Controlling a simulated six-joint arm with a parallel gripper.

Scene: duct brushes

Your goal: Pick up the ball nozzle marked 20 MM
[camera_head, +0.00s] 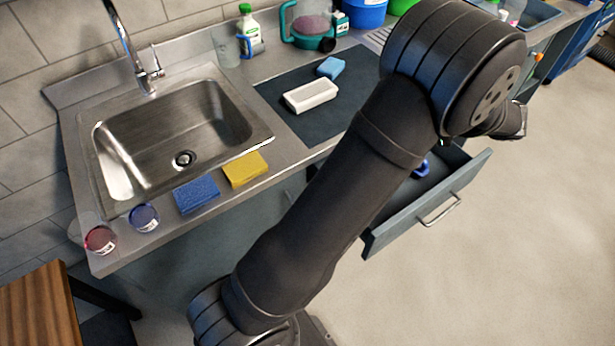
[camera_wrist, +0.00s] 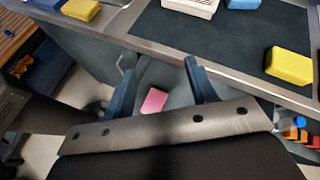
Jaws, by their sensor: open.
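I cannot make out a ball nozzle or a 20 MM mark in either view. My gripper shows in the wrist view (camera_wrist: 159,66), with its two blue fingers apart and nothing held between them. A pink block (camera_wrist: 153,101) appears beyond and between the fingers, lower than the counter. The open drawer (camera_head: 440,208) is partly hidden behind my arm, with a small blue item (camera_head: 421,169) inside that is too small to identify.
The counter has a sink (camera_head: 180,135), blue sponge (camera_head: 196,194), yellow sponge (camera_head: 245,168), and two round lidded containers at its left end. A dark mat (camera_head: 285,100) holds a white tray (camera_head: 310,96) and blue sponge (camera_head: 331,67). Another yellow sponge (camera_wrist: 289,66) shows in the wrist view. Floor at right is clear.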

